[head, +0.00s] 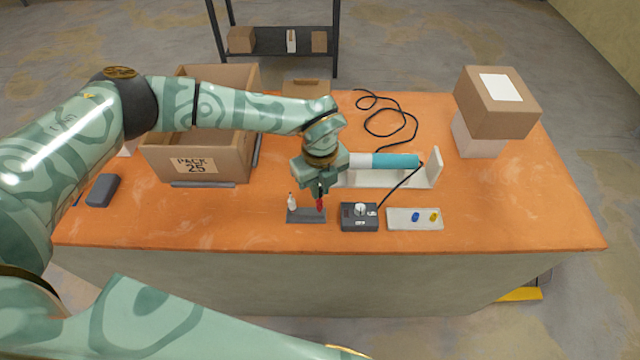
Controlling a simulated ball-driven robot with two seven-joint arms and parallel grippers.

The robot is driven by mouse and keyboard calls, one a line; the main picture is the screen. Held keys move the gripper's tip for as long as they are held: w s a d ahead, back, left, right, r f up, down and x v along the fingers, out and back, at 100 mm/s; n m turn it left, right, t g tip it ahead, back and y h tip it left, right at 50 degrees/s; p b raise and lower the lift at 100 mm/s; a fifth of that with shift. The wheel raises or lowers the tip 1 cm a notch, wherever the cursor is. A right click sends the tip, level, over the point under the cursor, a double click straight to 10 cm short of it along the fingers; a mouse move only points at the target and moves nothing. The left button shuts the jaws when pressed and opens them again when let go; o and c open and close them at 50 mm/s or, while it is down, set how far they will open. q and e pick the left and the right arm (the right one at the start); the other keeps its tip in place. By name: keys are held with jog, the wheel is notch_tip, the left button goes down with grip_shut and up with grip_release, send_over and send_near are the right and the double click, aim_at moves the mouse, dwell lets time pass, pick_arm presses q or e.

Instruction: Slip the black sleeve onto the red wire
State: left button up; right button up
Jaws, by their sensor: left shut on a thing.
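The red wire (320,205) shows as a short upright piece at the right end of a small dark stand (305,217). My left gripper (320,191) points down directly over it, its tips at the wire's top. It is shut on a small dark thing that looks like the black sleeve (320,187). The jaws hide most of this, and I cannot tell whether the sleeve is around the wire or just above it. My right gripper is not in view.
A white piece (292,202) stands at the stand's left end. A dark box (360,222) with a cable and a pale plate (400,223) with blue and yellow pieces sit to the right. A blue-and-white cylinder (390,161) lies behind; an open carton (226,167) stands left.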

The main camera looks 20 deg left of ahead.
pick_arm(q)
jog(key=shift+f+b, duration=0.4)
jog(key=shift+f, duration=0.35)
jog(key=o, duration=1.2)
jog(key=shift+r, duration=0.1)
notch_tip(320, 180, up, 8)
jog(key=p, duration=0.6)
jog(key=shift+f+p, duration=0.25)
jog(key=shift+p, duration=0.05)
jog(key=shift+f, duration=0.1)
